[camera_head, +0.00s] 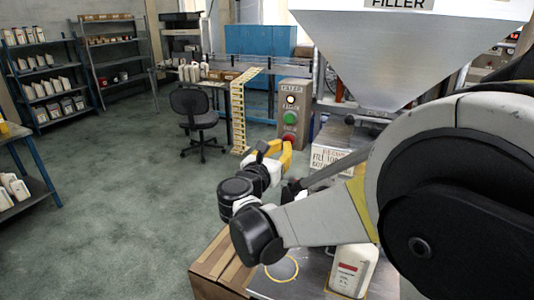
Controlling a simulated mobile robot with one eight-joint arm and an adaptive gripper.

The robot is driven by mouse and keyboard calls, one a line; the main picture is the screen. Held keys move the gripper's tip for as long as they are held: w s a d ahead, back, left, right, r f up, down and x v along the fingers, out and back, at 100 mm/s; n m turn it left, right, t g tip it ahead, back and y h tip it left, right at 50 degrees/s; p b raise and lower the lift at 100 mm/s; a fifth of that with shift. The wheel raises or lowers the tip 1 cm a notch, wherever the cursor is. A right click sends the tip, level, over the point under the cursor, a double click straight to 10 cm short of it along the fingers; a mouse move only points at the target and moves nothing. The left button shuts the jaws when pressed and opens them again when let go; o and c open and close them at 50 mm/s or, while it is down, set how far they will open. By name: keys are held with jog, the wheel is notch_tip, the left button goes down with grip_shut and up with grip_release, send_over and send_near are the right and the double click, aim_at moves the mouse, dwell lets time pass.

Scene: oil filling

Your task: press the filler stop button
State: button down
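The filler control box (305,92) is a grey upright panel at the upper middle of the head view. It has a bright, pale lamp (291,100) at the top and a green button (290,117) below it. Lower down is a red button (289,137), just above my gripper and partly covered by it. My gripper (283,152), with yellow fingers, is in front of the lower part of the box. I cannot tell whether it touches the red button, or whether the fingers are open or shut. No held object shows.
The filler hopper (400,50) hangs above my arm. A white bottle (352,272) with a red label stands on the metal plate below, near a yellow ring (282,268). A white sign (331,158) is right of the gripper. An office chair (194,108) stands behind, on open floor.

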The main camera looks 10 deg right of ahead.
jog(key=shift+w+d, duration=0.15)
jog(key=shift+w, duration=0.05)
